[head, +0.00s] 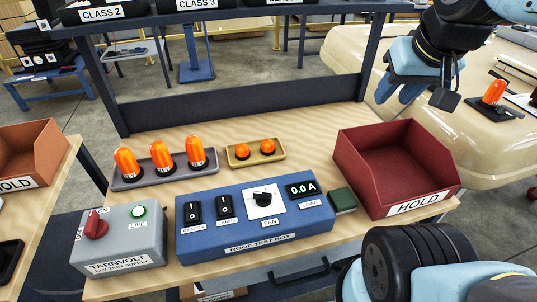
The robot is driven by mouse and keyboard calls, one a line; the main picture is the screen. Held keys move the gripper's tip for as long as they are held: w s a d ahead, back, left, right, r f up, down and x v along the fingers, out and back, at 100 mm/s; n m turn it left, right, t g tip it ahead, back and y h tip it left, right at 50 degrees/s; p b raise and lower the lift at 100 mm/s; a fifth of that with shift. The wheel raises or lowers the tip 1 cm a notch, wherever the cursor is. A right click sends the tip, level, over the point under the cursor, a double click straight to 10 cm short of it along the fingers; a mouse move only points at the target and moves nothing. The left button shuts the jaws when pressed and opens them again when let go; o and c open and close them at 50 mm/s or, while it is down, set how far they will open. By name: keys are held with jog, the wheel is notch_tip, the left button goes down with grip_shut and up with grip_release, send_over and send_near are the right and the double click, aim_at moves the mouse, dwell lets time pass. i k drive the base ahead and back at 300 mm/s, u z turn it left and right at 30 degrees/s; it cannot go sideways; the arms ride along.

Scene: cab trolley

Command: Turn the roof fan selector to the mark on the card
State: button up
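The roof fan selector (263,197) is a small black knob on the blue roof test box (255,236), above the label FAN. A white card (253,211) lies around the knob. Its mark and the knob's exact pointing direction are too small to read. To the left are two black rocker switches (194,211), and to the right a load display (301,189) reads 0.0 A. My gripper (397,96) is at the upper right, above and behind the red HOLD bin, well away from the selector. Its light blue fingers look apart, with nothing visible between them.
The red HOLD bin (395,160) stands right of the box, beside a small green block (342,201). A grey supply box (130,247) with a red knob and lit green lamp stands left. Orange beacons (162,157) and small amber lamps (255,151) sit in trays behind.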

aim_at(263, 199)
jog(key=u, duration=0.25)
jog(key=k, duration=1.5)
jog(key=z, duration=0.35)
jog(key=i, duration=1)
jog(key=u, duration=0.1)
